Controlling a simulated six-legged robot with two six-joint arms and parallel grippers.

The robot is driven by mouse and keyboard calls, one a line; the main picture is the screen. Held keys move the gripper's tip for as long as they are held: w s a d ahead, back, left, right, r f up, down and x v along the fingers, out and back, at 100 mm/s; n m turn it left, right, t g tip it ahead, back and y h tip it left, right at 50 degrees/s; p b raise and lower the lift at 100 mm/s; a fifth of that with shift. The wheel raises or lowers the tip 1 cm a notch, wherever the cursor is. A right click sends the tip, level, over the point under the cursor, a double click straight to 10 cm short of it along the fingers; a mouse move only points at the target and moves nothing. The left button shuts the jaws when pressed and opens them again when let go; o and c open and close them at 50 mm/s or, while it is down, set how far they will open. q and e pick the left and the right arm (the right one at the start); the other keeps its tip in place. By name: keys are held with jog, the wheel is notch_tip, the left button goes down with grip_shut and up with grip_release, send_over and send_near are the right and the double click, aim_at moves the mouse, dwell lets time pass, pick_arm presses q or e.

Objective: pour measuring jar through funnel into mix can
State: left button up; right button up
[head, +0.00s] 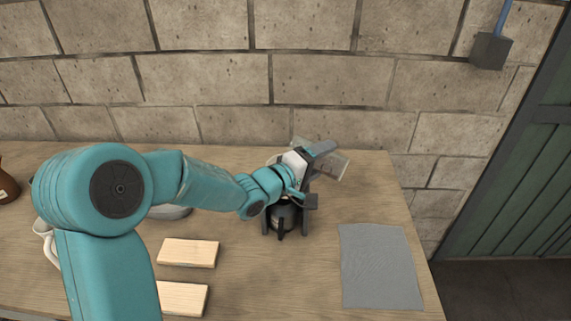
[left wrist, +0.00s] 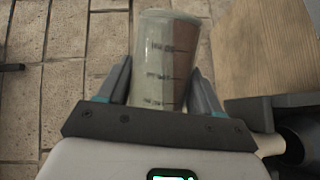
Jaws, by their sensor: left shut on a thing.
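My left gripper (head: 313,160) is shut on a clear measuring jar (head: 337,165) above the right half of the table. The jar is tilted well over in the head view, partly hidden by the gripper. In the left wrist view the jar (left wrist: 168,62), with dark graduation marks, sits between the fingers (left wrist: 162,88). A dark mix can (head: 287,217) stands within a dark stand (head: 311,201) just below the gripper. I cannot make out the funnel; my arm covers the can's top. No flow from the jar can be seen. My right gripper is not in view.
Two pale wooden blocks (head: 188,252) lie front left of the stand. A grey mat (head: 380,266) lies at the right. A white handled vessel (head: 42,228) and a brown jug (head: 8,186) are at the left. A block wall (head: 320,75) rises behind the table.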

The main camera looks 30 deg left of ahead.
pick_arm(q)
jog(key=shift+s+a+r, duration=0.1)
jog(key=shift+r, duration=0.1)
jog(key=shift+n, duration=0.3)
dwell(0.4)
jog(key=shift+r, duration=0.15)
dwell(0.4)
jog(key=shift+a+r+n+t+p, duration=0.1)
jog(key=shift+r+n+t+p, duration=0.25)
jog(key=shift+n, duration=0.25)
dwell(0.7)
jog(key=shift+a+f+n+t+b, duration=0.25)
jog(key=shift+n+b, duration=0.3)
jog(key=shift+n, duration=0.25)
dwell(0.8)
jog(key=shift+r+h, duration=0.15)
jog(key=shift+h, duration=0.15)
